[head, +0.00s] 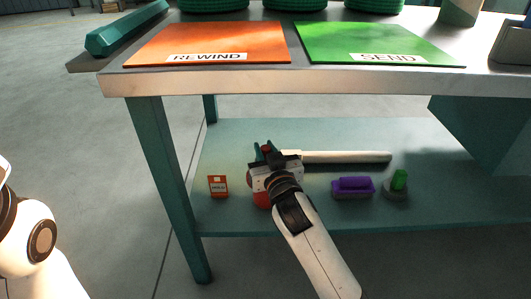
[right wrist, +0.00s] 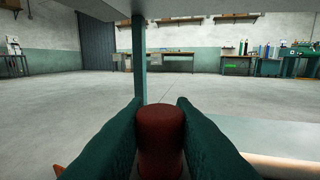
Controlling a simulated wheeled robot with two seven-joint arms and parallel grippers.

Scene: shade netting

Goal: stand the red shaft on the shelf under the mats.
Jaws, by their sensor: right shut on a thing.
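The red shaft (right wrist: 162,140) stands between the two teal fingers of my right gripper (right wrist: 160,125), which are shut on it. In the head view the right gripper (head: 265,153) reaches over the shelf (head: 330,133) under the mats, and a little red shows between its fingertips. A red rounded part (head: 261,200) shows below the gripper; I cannot tell whether it belongs to the shaft. The shaft's lower end is hidden, so its contact with the shelf cannot be told. The orange REWIND mat (head: 210,40) and green SEND mat (head: 375,42) lie on the tabletop above. My left gripper is out of view.
A table leg (head: 172,190) stands at the left. Bare shelf lies between these.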

